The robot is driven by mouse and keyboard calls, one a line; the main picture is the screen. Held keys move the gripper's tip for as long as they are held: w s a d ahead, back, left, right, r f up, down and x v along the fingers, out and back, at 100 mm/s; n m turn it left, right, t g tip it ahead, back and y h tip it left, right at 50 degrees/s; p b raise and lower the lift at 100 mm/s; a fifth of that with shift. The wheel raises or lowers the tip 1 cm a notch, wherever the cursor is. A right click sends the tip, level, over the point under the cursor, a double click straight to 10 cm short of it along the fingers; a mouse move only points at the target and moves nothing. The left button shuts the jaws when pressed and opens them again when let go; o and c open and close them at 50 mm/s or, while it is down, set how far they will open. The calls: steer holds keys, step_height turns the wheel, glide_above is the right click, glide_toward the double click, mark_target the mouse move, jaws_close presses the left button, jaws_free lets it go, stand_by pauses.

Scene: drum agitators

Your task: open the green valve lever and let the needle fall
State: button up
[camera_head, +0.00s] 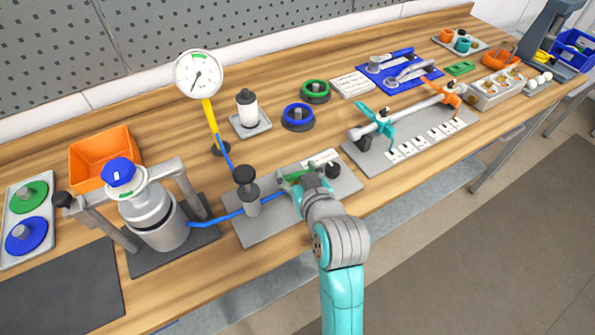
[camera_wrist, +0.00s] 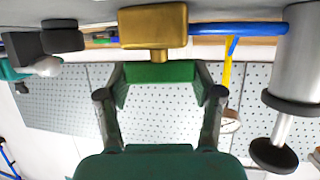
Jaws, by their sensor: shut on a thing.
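The green valve lever (camera_wrist: 160,73) sits between the two fingers of my gripper (camera_wrist: 160,88) in the wrist view, under the brass valve body (camera_wrist: 153,24). My gripper is shut on the lever. In the head view my gripper (camera_head: 308,180) is at the right part of the grey pump plate (camera_head: 256,232), and only a little of the green lever (camera_head: 291,174) shows beside it. The round white gauge (camera_head: 197,72) stands on a yellow stem behind the plate. Its dark needle points down and slightly left, away from the green band at the top.
A blue pipe (camera_head: 212,220) runs from the grey vessel (camera_head: 158,222) to the black-knobbed post (camera_head: 246,190). A plate with teal and orange clamps (camera_head: 412,135) lies to the right. An orange bin (camera_head: 104,155) stands at the left. Some bare wood lies behind the plate.

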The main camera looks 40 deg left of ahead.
stand_by(0.3)
steer(key=o, duration=1.2)
steer(key=shift+c, duration=0.2)
steer(key=v, duration=1.2)
steer(key=shift+w+d+f, duration=0.1)
steer(key=shift+w+d, duration=0.05)
